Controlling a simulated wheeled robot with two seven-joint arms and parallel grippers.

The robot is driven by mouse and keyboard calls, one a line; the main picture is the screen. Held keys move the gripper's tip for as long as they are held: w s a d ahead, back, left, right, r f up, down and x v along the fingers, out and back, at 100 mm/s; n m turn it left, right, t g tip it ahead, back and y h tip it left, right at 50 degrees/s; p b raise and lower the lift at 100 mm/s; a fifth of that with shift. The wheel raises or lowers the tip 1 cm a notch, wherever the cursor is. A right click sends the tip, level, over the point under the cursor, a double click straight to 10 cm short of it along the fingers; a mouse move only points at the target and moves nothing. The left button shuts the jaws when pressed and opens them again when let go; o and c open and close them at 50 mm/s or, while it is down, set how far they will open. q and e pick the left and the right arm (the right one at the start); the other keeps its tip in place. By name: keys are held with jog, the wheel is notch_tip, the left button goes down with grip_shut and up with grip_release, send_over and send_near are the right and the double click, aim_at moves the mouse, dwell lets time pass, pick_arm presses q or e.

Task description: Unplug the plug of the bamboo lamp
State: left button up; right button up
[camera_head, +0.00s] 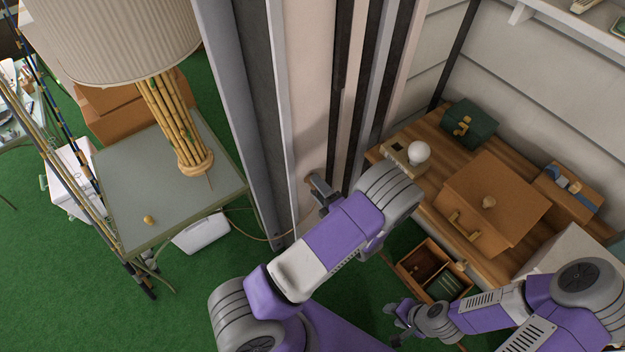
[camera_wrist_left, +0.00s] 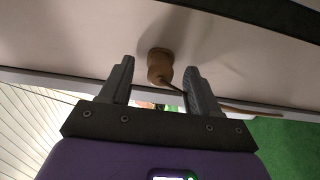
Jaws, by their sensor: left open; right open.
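The bamboo lamp (camera_head: 172,122), with a pleated cream shade (camera_head: 115,38), stands on a grey-green side table (camera_head: 125,190) at the left of the head view. Its thin tan cord (camera_head: 245,236) runs behind the table toward the wall. In the left wrist view the brown plug (camera_wrist_left: 159,66) sits at the pale wall, with the cord (camera_wrist_left: 215,103) leading off to the right. My left gripper (camera_head: 317,188) is open at the wall. Its fingers appear on either side of the plug, with gaps on both sides. My right gripper (camera_head: 396,320) is open and empty, low near the open drawer.
A wooden desk (camera_head: 402,162) at right holds a white bulb (camera_head: 419,153), a green box (camera_head: 469,127) and a brown case (camera_head: 492,205). An open drawer (camera_head: 428,268) juts out below. Green carpet (camera_head: 190,315) is free at lower left.

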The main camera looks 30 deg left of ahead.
pick_arm(q)
jog(key=shift+x, duration=0.85)
jog(key=shift+p, duration=0.6)
dwell(0.5)
jog(key=shift+c, duration=0.2)
grip_shut()
jog(key=shift+d, duration=0.15)
jog(key=shift+p+v, duration=0.3)
jog(key=shift+v, duration=2.55)
